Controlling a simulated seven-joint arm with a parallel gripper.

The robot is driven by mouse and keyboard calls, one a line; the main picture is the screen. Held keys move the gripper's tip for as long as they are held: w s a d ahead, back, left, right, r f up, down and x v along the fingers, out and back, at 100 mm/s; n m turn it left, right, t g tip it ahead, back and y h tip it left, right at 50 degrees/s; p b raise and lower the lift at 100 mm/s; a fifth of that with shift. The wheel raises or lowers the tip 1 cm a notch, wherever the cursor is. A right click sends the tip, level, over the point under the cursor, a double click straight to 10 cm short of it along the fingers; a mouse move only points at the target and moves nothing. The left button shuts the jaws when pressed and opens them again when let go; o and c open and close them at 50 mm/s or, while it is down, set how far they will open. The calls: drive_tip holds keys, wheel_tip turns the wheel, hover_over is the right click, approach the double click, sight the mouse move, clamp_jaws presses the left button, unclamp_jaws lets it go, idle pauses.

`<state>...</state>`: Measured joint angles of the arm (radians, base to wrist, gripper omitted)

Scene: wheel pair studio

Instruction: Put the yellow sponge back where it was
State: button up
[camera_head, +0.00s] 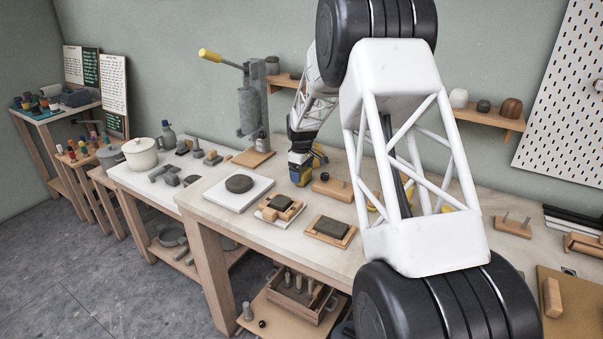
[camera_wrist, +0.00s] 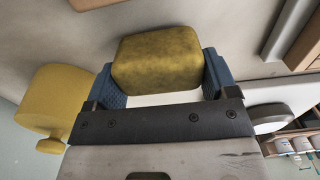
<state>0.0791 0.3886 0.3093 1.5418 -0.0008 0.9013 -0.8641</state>
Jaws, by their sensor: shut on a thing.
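The yellow sponge (camera_wrist: 158,58) is a worn, olive-yellow block with rounded edges. In the wrist view it sits between the two blue fingers of my gripper (camera_wrist: 162,74), which touch its left and right sides. In the head view my gripper (camera_head: 301,170) is low over the pale worktable (camera_head: 285,228), behind the white slab with the dark disc and left of a wooden block with a dark knob. I cannot tell whether the sponge touches the table. My own arm hides part of the table to the right.
A white slab (camera_head: 219,198) bears a dark round disc. Wooden trays (camera_head: 330,231) with dark grey blocks lie in front. A lever press (camera_head: 250,110) stands behind to the left. A rounded yellow thing (camera_wrist: 58,95) is left of the gripper in the wrist view.

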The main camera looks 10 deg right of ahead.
drive_tip(key=shift+f, duration=0.1)
drive_tip(key=o, duration=0.9)
wheel_tip(320, 180, up, 12)
idle(0.4)
idle(0.7)
